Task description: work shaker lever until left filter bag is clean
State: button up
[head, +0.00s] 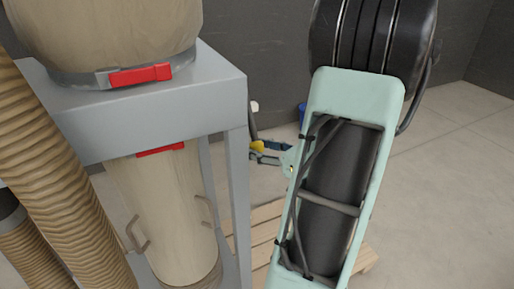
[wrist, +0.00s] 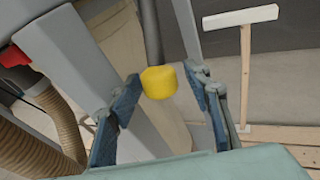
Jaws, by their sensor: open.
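A tan filter bag (head: 110,30) stands on the grey dust collector frame at upper left in the head view, held by a band with a red latch (head: 140,76). Only its lower part shows, and I cannot tell how clean it is. The shaker lever's yellow knob (head: 257,147) is beside the frame, at the end of a dark shaft. In the wrist view the yellow knob (wrist: 158,82) appears between my blue fingertips, with clear gaps on both sides. My gripper (head: 272,152) is open; how deep the knob sits between the fingers is unclear.
A tan lower bag (head: 165,215) with handles hangs under the frame (head: 232,100). Ribbed hoses (head: 60,170) run down the left. A wooden pallet (head: 240,215) lies on the floor below my arm. A white-topped T-shaped pole (wrist: 245,75) stands right. The floor at right is clear.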

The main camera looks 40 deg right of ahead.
jog(key=v, duration=0.7)
jog(key=shift+s, duration=0.25)
jog(key=shift+c, duration=0.5)
